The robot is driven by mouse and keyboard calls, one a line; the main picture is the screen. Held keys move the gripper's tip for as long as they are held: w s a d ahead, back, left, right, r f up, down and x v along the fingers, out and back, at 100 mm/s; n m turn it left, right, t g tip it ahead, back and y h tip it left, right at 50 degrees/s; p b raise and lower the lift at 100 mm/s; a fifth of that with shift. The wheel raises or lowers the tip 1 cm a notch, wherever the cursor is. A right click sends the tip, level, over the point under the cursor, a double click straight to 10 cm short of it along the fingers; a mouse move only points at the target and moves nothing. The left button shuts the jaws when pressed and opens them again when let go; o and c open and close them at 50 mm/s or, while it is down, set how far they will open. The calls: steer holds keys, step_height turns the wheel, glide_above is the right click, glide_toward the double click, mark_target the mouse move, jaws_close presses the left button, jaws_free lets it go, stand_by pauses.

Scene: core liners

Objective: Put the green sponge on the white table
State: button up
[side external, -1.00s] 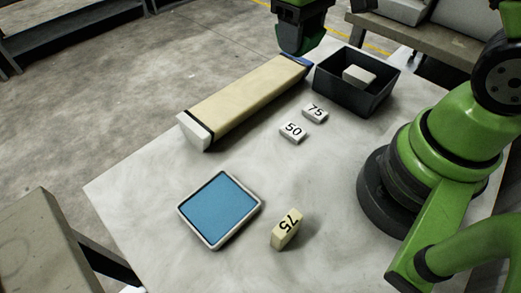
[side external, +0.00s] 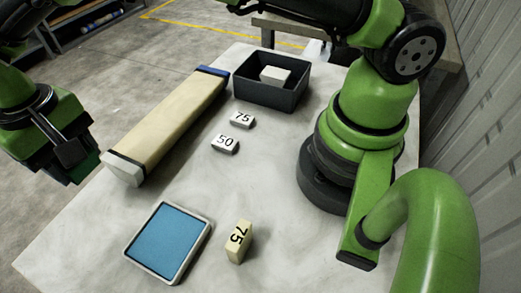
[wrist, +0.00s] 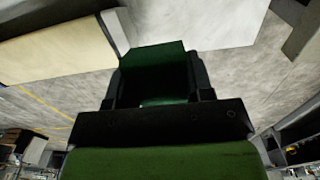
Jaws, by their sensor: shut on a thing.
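A dark green sponge (wrist: 153,62) is held between the two fingers of my gripper (wrist: 155,85) in the wrist view. In the side view my gripper (side external: 78,160) is at the left, with the sponge (side external: 86,168) showing as a small green patch at its end, mostly hidden. The gripper is left of the near, white-capped end of the long core liner. It appears raised; I cannot tell its exact height or whether it is over the table. The white table (side external: 85,225) has a smooth, pale, marbled top.
The cream core liner (side external: 165,128) lies along the table's left side. A dark bin (side external: 271,98) holding a white block (side external: 274,76) stands at the back. Blocks marked 75 (side external: 242,120), 50 (side external: 225,143) and 75 (side external: 239,241) and a blue pad (side external: 168,242) occupy the middle and front.

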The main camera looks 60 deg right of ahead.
mark_target(110, 213)
steer(key=shift+s+a+f, duration=0.15)
steer(key=shift+a, duration=0.3)
steer(key=shift+s+a+f, duration=0.1)
steer(key=shift+a+f, duration=0.05)
steer(key=shift+a, duration=0.25)
step_height(110, 213, down, 10)
steer(key=shift+f, duration=0.1)
steer(key=o, duration=0.8)
steer(key=shift+o, duration=0.2)
step_height(110, 213, up, 12)
steer(key=shift+r, duration=0.15)
steer(key=shift+d, duration=0.1)
